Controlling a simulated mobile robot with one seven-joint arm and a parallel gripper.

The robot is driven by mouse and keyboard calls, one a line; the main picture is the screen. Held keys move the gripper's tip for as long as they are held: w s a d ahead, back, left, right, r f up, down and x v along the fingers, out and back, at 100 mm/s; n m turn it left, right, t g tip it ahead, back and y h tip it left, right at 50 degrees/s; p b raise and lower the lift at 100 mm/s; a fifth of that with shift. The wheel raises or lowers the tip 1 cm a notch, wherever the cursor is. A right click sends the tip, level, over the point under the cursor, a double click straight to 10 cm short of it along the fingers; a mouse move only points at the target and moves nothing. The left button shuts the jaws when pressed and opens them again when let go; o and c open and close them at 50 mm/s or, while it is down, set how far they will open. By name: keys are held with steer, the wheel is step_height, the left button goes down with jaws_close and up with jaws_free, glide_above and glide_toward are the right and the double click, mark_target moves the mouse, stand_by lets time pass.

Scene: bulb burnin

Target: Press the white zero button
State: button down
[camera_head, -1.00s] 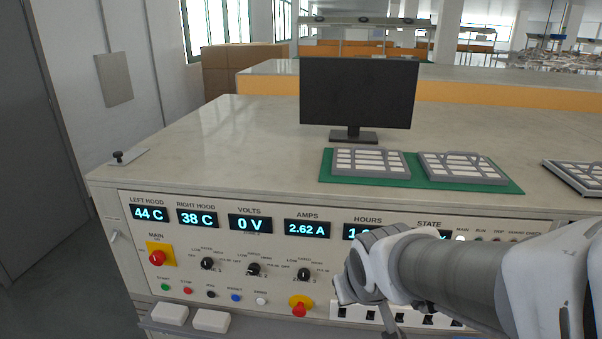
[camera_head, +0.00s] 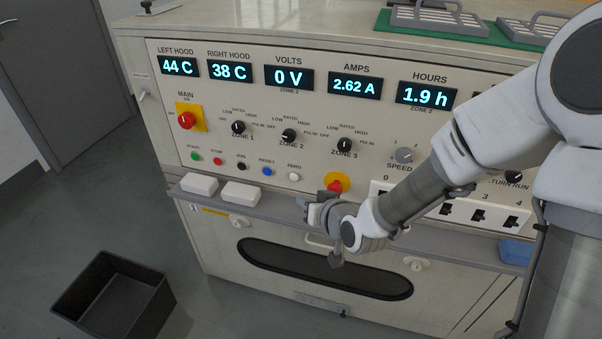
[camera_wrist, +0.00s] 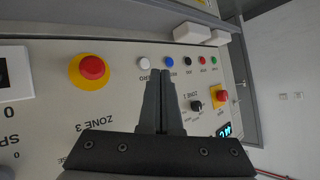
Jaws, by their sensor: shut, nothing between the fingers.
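The white zero button (camera_head: 294,177) is the rightmost of a row of small buttons on the panel, under the label ZERO. In the wrist view the white button (camera_wrist: 144,62) shows just beyond and slightly left of my fingertips, clear of the fingers. My gripper (camera_wrist: 160,82) is shut and empty, its fingers pointing towards the button row. In the head view my gripper (camera_head: 312,212) is low in front of the panel, right of and below the white button. I see no contact with the button; the exact gap to the panel cannot be told.
The blue button (camera_head: 267,171) is left of the white one. A red emergency stop on yellow (camera_head: 335,183) is just right, close to my gripper. White blocks (camera_head: 240,193) lie on the ledge below. Rotary knobs (camera_head: 288,135) sit above. A dark bin (camera_head: 115,296) stands on the floor.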

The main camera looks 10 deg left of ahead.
mark_target(294, 176)
steer(key=a+f+m+t+y+b, duration=0.3)
steer(key=a+f+b, duration=0.2)
steer(key=a+b, duration=0.1)
steer(key=shift+w+f+b, duration=0.3)
steer(key=shift+w+f, duration=0.05)
steer(key=shift+w, duration=0.05)
steer(key=shift+a+r, duration=0.1)
steer(key=w, duration=0.7)
steer(key=shift+w+d+p, duration=0.25)
steer(key=shift+w+p, duration=0.05)
steer(key=shift+p, duration=0.1)
steer(key=shift+w, duration=0.6)
steer(key=shift+w, duration=0.15)
stand_by(1.1)
steer(key=shift+w, duration=0.3)
